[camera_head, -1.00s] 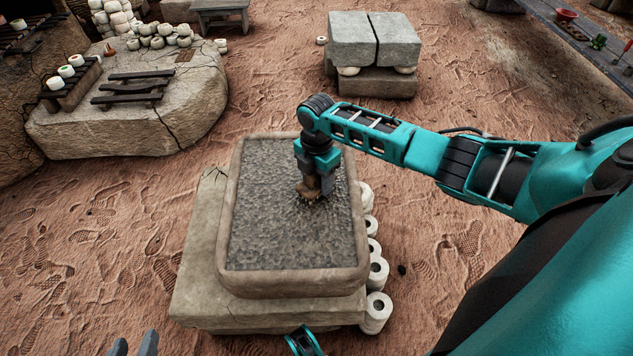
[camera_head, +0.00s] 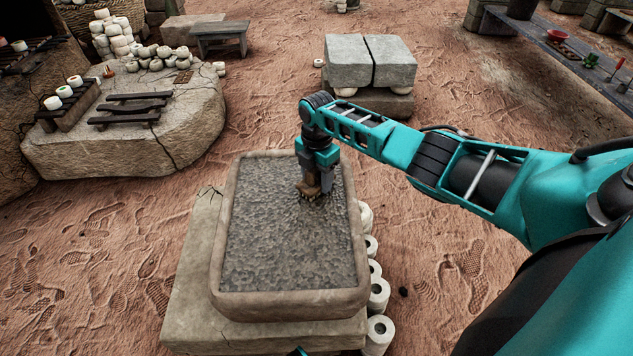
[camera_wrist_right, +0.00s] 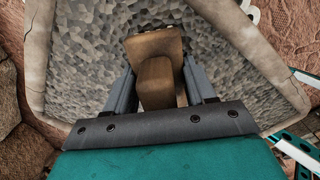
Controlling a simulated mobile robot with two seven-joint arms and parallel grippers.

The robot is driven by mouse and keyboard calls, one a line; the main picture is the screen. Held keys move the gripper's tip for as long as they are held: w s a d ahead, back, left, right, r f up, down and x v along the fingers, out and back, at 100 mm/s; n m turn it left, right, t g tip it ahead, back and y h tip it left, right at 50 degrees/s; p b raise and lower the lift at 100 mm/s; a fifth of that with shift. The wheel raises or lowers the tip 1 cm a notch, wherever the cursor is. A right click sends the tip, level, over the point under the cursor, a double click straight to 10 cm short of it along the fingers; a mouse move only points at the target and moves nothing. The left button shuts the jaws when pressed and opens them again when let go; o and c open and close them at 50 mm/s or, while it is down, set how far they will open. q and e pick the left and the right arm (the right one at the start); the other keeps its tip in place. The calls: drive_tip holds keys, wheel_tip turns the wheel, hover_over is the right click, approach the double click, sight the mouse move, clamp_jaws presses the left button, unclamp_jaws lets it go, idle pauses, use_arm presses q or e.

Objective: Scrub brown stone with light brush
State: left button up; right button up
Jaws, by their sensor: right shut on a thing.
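My right gripper (camera_head: 318,178) points down over the brown stone basin (camera_head: 222,245), near its right side. It is shut on a light brown wooden block, which looks like the brush (camera_head: 311,188). The block's lower end is at the grey, pebbly surface inside the basin; I cannot tell if it presses on it. In the right wrist view the brush (camera_wrist_right: 153,45) sits between the two grey fingers, with the grey surface beyond. No separate brown stone shows; part of the surface under the brush is hidden.
The basin rests on a pale stone slab (camera_head: 190,290), with white rolls (camera_head: 379,295) along its right side. Stone blocks (camera_head: 370,62) stand behind. A large rock with dark racks (camera_head: 130,108) is at the left. A long bench (camera_head: 560,50) is at the upper right.

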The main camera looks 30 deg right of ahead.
drive_tip(key=shift+w+d+f, duration=0.1)
drive_tip(key=shift+w+d, duration=1.15)
drive_tip(key=shift+w, duration=0.15)
drive_tip(key=p, duration=0.1)
drive_tip(key=s+a+p, duration=0.1)
drive_tip(key=p, duration=0.1)
drive_tip(key=shift+s+r, duration=0.15)
drive_tip(key=shift+r, duration=0.1)
drive_tip(key=shift+s+a+f+p, duration=0.15)
drive_tip(key=shift+s+a+p, duration=0.45)
drive_tip(key=shift+p, duration=0.65)
drive_tip(key=shift+s+a+p, duration=0.25)
drive_tip(key=shift+s+p, duration=0.1)
drive_tip(key=shift+p, duration=0.4)
drive_tip(key=shift+s+a+p, duration=0.35)
drive_tip(key=shift+s+p, duration=0.1)
drive_tip(key=shift+p, duration=0.3)
drive_tip(key=shift+s+a+f+p, duration=0.1)
drive_tip(key=shift+s+a+p, duration=0.3)
drive_tip(key=shift+s+p, duration=0.05)
